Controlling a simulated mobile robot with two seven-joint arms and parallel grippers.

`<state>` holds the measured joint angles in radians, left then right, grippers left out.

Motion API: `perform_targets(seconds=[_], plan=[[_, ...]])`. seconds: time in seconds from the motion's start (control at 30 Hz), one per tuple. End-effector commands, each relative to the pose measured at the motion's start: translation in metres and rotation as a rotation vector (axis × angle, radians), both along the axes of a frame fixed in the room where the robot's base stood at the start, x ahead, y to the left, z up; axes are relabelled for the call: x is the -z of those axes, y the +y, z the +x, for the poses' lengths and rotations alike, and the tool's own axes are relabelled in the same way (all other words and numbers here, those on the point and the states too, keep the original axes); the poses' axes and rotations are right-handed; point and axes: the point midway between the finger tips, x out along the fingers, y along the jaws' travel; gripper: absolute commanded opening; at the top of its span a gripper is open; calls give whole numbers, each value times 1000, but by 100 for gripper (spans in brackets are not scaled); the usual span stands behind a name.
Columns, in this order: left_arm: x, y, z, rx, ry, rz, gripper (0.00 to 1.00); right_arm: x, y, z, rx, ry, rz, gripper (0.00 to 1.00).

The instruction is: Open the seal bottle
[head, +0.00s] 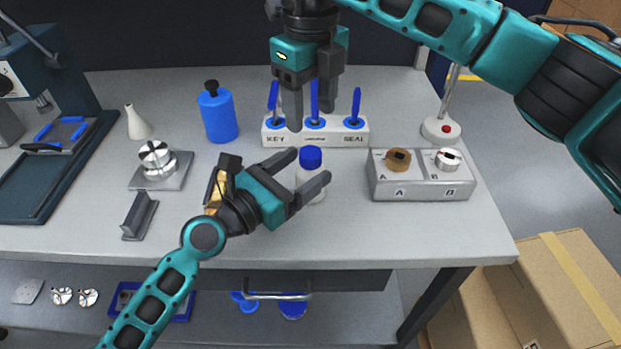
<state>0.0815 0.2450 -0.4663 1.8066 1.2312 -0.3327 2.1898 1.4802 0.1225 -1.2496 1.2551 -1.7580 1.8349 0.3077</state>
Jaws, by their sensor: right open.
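The seal bottle is a small white bottle (306,177) with a blue cap (311,157), upright near the middle of the bench. My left gripper (309,168) comes in from the lower left with one finger on each side of the white body, below the cap, and appears shut on it. The lower finger hides part of the body. My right gripper (312,108) points down behind and above the bottle, open and empty, its fingers in front of the rack. The cap is on the bottle.
A white rack (356,138) marked KEY and SEAL holds blue-handled tools behind the bottle. A grey A/B box (420,189) stands to the right. A blue bottle (218,115), a metal fixture (157,163) and a grey bracket (139,216) stand left. The front right bench is clear.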

Motion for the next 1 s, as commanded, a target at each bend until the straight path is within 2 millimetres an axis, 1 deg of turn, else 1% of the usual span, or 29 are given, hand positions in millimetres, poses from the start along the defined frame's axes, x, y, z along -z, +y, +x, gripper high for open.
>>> perform_targets(seconds=[0.03,0.07,0.73,0.77,1.0], plan=[[0,0,0,0,0,0,69,0,0,0,0,0,0,60],[0,0,0,0,0,0,66,0,0,0,0,0,0,60],[1,0,0,0,1,1,2,0,0,0,0,0,0,60],[1,0,0,0,1,1,0,0,0,0,0,0,0,60],[1,1,0,0,1,1,0,-1,0,0,-1,-4,-2,60]])
